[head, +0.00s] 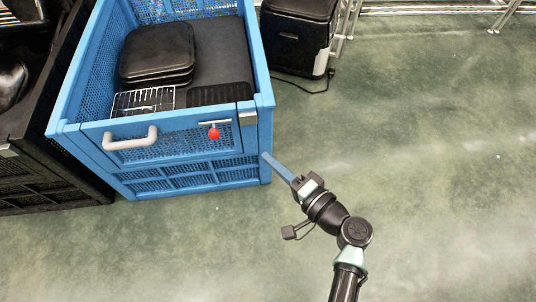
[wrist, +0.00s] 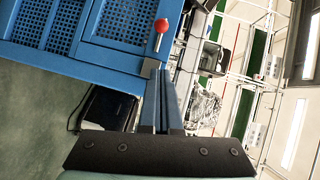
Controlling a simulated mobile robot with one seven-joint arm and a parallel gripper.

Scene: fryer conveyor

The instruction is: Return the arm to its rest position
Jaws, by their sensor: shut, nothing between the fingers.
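My gripper (head: 267,157) is shut and empty, its long bluish fingers together. In the head view the arm reaches up from the bottom edge, over the green floor. The fingertips lie close to the front right corner of the blue crate (head: 195,176); whether they touch it I cannot tell. In the wrist view my gripper (wrist: 163,72) points up the picture, with its tips near the corner of the blue crate (wrist: 60,52).
The crate has a grey handle (head: 130,138) and a red knob (head: 214,133) on its front, and holds dark pads (head: 157,50) and a wire rack (head: 143,100). A black box (head: 298,35) stands behind right. Dark crates stand left. The floor (head: 440,170) at right is clear.

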